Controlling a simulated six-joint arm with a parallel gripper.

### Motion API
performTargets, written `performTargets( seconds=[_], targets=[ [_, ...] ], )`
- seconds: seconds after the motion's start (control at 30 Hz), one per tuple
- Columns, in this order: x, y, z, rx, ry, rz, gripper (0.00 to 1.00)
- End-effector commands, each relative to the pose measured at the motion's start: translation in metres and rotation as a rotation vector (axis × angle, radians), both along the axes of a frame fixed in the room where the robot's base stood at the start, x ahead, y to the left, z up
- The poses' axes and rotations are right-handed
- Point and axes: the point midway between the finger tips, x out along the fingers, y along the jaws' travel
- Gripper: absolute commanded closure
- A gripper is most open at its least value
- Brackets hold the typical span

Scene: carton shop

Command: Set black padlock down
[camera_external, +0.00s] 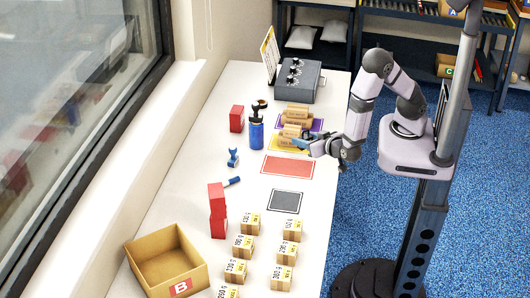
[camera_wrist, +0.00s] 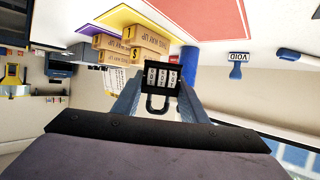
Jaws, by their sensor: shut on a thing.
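The black padlock (camera_wrist: 161,77) shows in the wrist view with its white number dials facing the camera and its shackle toward my gripper. My gripper (camera_wrist: 158,98) is shut on it, one finger on each side. In the external view my gripper (camera_external: 303,144) is over the right part of the yellow mat (camera_external: 280,147), near the cartons there. The padlock is too small to make out in that view, and its height above the table cannot be told.
Cartons (camera_external: 292,131) lie on the yellow and purple mats. A red mat (camera_external: 288,166) and a grey mat (camera_external: 286,201) are clear. A blue bottle (camera_external: 256,134), red blocks (camera_external: 217,208), a stamp (camera_external: 233,158), small boxes (camera_external: 250,224) and an open carton (camera_external: 165,262) stand around.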

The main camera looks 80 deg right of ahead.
Motion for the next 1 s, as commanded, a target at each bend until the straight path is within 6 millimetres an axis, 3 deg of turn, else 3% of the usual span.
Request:
performTargets(
  seconds=[0.1, 0.23, 0.57, 0.77, 1.0],
  targets=[
    [-0.021, -0.024, 0.009, 0.003, -0.008, -0.151, 0.93],
    [-0.039, -0.041, 0.019, 0.004, -0.008, -0.281, 0.93],
    [-0.047, -0.051, 0.033, 0.001, -0.003, -0.411, 0.93],
    [-0.047, -0.051, 0.022, -0.001, -0.001, -0.411, 0.93],
    [-0.047, -0.051, -0.01, -0.003, 0.001, -0.409, 0.93]
  ],
)
